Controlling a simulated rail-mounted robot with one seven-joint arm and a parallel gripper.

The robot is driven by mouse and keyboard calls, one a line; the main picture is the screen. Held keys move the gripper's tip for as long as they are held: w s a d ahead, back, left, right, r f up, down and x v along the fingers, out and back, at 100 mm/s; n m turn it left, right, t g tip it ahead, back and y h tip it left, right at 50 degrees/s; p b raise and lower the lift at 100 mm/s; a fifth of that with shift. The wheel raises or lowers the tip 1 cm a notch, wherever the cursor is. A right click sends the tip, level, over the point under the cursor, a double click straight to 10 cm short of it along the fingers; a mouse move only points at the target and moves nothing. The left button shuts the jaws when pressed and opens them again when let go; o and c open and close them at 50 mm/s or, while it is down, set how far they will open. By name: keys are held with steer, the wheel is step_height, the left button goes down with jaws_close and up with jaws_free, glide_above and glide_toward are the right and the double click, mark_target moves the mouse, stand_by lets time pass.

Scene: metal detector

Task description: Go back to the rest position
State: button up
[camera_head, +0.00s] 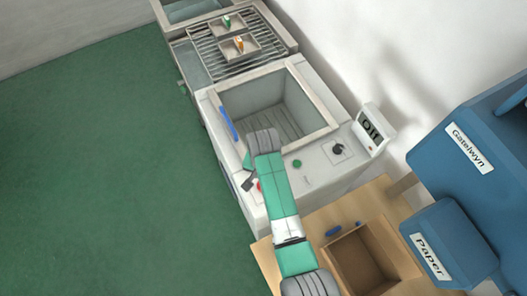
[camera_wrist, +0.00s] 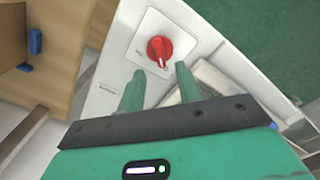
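My gripper (camera_wrist: 160,70) is open and empty in the wrist view, with its two green fingers apart. A red knob (camera_wrist: 158,49) on a white panel shows just beyond the fingertips, and the fingers do not appear to hold it. In the head view my arm reaches over the front of the white machine (camera_head: 322,178), and the red knob (camera_head: 259,186) shows partly behind it. The fingers are not clearly seen there.
The machine has an open chamber (camera_head: 325,108), a green button (camera_head: 297,163), a black knob (camera_head: 338,149) and a display (camera_head: 370,130). Behind it, trays (camera_head: 249,51) sit on a rack. A wooden table (camera_head: 270,262) and blue bins (camera_head: 455,235) stand at right. Green floor (camera_head: 110,170) is clear.

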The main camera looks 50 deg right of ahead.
steer(key=shift+r, duration=0.7)
steer(key=w+a+r+n+t+h+p, duration=0.15)
steer(key=w+a+r+t, duration=0.35)
steer(key=r, duration=0.7)
steer(key=w+r+n+t+h+p, duration=0.1)
steer(key=w+r+n+t+p, duration=0.15)
steer(key=w+r, duration=0.7)
steer(key=w+a+r+n+t+h+p, duration=0.1)
steer(key=w+a+r+n+t+h, duration=0.2)
steer(key=r, duration=1.2)
steer(key=a+r+n+t+y+p, duration=0.1)
steer(key=a+r+t, duration=0.2)
steer(key=r, duration=0.4)
steer(key=a+r+t+y, duration=0.1)
steer(key=a+r+t, duration=0.15)
steer(key=r, duration=0.45)
steer(key=s+a+r+n+t+y+p, duration=0.1)
steer(key=s+a+r+t, duration=0.2)
steer(key=r, duration=0.5)
steer(key=s+a+r+n+t+y+p, duration=0.1)
steer(key=s+a+r+n+t, duration=0.1)
steer(key=s+a+r, duration=0.4)
steer(key=s+a+r+n+t+y+p, duration=0.1)
steer(key=s+a+r+n+t+y, duration=0.1)
steer(key=s+a+r+t, duration=0.2)
steer(key=s+r, duration=0.3)
steer(key=r, duration=0.5)
steer(key=shift+s+a, duration=0.2)
steer(key=shift+a, duration=0.05)
